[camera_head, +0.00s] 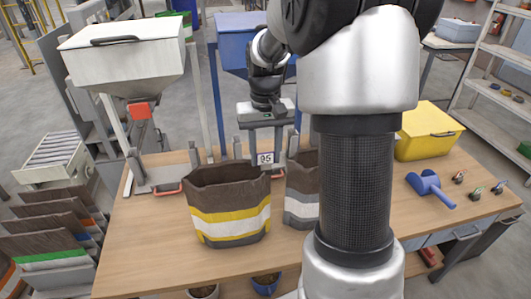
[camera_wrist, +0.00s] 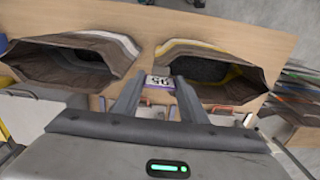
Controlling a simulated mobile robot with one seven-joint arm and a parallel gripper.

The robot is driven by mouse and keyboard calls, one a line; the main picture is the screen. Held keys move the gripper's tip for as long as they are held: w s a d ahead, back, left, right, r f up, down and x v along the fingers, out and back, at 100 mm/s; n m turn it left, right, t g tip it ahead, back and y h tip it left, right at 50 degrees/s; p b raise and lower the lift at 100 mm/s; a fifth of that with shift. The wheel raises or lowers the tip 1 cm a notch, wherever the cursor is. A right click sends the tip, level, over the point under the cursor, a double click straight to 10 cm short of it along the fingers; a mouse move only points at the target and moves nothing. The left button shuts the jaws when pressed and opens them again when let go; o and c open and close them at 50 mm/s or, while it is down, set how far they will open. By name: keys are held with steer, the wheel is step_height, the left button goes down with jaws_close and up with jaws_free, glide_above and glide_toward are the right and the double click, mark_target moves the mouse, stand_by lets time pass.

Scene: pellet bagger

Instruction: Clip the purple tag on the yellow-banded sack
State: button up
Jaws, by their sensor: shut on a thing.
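The yellow-banded sack (camera_head: 230,222) stands open and upright on the bench, brown with yellow and white bands. It also shows at the right of the wrist view (camera_wrist: 222,92). My gripper (camera_head: 265,150) points down at the sack's back right rim. It is shut on a tag (camera_head: 265,159) with a white face marked 95. In the wrist view the tag (camera_wrist: 159,82) sits between the fingertips, with a purple edge, close to the sack's rim. I cannot tell whether it touches the sack.
A grey-banded sack (camera_head: 301,207) stands just right, partly behind my arm. A blue scoop (camera_head: 430,188), several small clips (camera_head: 475,193) and a yellow bin (camera_head: 428,143) are on the bench's right. White (camera_head: 122,50) and blue hoppers (camera_head: 233,42) stand behind. The bench's front left is clear.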

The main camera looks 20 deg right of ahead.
steer(key=o, duration=0.9)
steer(key=shift+s+f, duration=0.2)
steer(key=shift+f, duration=0.15)
steer(key=shift+c, duration=0.2)
steer(key=o, duration=0.4)
steer(key=shift+w+r, duration=0.1)
steer(key=shift+w, duration=0.05)
steer(key=shift+r, duration=0.1)
step_height(320, 180, up, 17)
steer(key=shift+r+p, duration=0.2)
steer(key=shift+p, duration=0.25)
steer(key=s+a+f+t, duration=0.1)
steer(key=s+a+t, duration=0.1)
steer(key=s, duration=0.4)
steer(key=s+a+f+n+t, duration=0.1)
steer(key=s+a, duration=0.4)
steer(key=s, duration=0.2)
steer(key=s+a+f+n+t, duration=0.1)
steer(key=s+a+f+t, duration=0.1)
steer(key=s, duration=0.4)
steer(key=shift+s+a+t, duration=0.3)
steer(key=shift+s+a, duration=0.05)
steer(key=shift+a, duration=0.3)
